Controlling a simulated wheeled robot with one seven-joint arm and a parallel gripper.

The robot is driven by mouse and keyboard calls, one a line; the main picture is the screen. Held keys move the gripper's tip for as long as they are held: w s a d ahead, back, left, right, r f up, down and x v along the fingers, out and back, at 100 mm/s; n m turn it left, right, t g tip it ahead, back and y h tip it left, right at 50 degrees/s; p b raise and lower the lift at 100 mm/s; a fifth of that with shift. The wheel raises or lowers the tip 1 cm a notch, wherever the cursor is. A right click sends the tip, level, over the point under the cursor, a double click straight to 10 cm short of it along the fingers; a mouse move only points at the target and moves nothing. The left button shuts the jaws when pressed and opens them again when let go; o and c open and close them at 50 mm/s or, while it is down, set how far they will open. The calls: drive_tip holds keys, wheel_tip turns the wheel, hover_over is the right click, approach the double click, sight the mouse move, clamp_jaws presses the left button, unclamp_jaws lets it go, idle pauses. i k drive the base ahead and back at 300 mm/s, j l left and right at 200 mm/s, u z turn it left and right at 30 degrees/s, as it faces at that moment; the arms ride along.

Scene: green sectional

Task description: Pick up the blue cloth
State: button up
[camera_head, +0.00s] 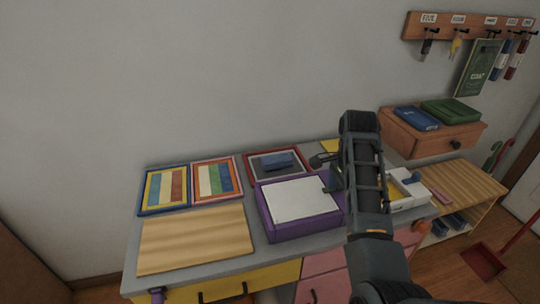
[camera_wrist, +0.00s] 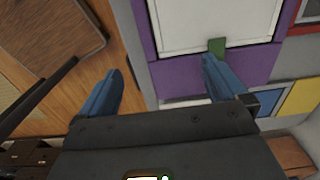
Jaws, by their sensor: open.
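A blue folded item (camera_head: 416,118), which looks like cloth, lies on top of a wooden drawer box at the right, left of a green folded one (camera_head: 450,110). Another small blue item (camera_head: 278,161) lies on the dark panel of a red-framed tray; I cannot tell for sure which is the cloth. My gripper (camera_head: 322,173) is above the counter near the purple box's right side, apart from both blue items. In the wrist view, its two blue fingers (camera_wrist: 164,82) are spread with nothing held between them. Neither blue item is clearly visible in that view.
The purple box (camera_head: 300,228) with a white top stands on the grey counter; it also shows in the wrist view (camera_wrist: 185,78). Striped framed boards (camera_head: 190,189) and a wooden board (camera_head: 195,240) lie left. The wooden drawer box (camera_head: 445,138) stands right, below a hook rail (camera_head: 470,25).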

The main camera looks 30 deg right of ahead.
sight(282, 160)
drive_tip(key=i, duration=1)
